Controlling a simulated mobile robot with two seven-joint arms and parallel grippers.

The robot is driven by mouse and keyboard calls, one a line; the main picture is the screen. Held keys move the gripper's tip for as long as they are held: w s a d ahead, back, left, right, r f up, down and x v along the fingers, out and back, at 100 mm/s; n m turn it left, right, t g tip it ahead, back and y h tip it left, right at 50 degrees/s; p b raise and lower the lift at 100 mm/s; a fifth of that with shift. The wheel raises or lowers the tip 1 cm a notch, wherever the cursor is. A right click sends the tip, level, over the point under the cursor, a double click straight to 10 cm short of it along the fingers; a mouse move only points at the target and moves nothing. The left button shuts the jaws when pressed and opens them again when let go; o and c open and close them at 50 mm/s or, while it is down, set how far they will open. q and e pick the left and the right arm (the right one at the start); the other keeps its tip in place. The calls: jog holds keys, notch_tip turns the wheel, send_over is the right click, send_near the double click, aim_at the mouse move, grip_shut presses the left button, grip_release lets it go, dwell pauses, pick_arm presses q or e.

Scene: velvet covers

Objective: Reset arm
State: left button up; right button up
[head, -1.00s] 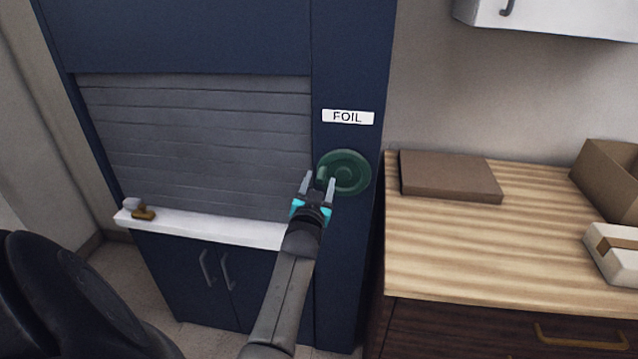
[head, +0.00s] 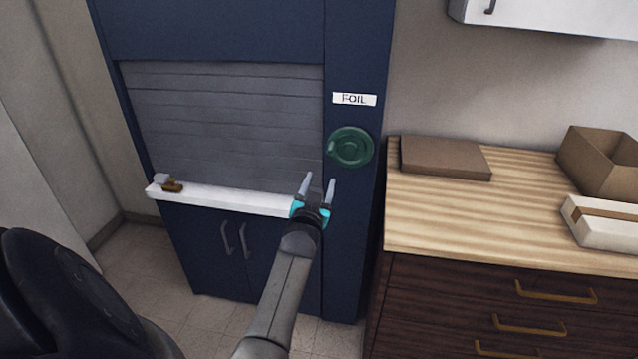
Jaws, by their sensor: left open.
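My left gripper (head: 317,189) is open and empty in the middle of the head view, its two fingers pointing up and away. It is in front of the blue cabinet, just below and left of a round green knob (head: 351,147), and appears apart from it. The knob sits on the blue cabinet (head: 357,213) under a white label reading FOIL (head: 354,99). My right gripper is not in view.
A grey slatted shutter (head: 230,125) closes the cabinet above a white ledge (head: 235,199) with a small brown and white item (head: 171,185). A wooden counter (head: 440,217) at right holds a flat brown box (head: 445,157), an open box (head: 605,165) and a white package (head: 605,220).

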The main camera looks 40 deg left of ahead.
pick_arm(q)
jog(key=shift+w+a+f, duration=0.1)
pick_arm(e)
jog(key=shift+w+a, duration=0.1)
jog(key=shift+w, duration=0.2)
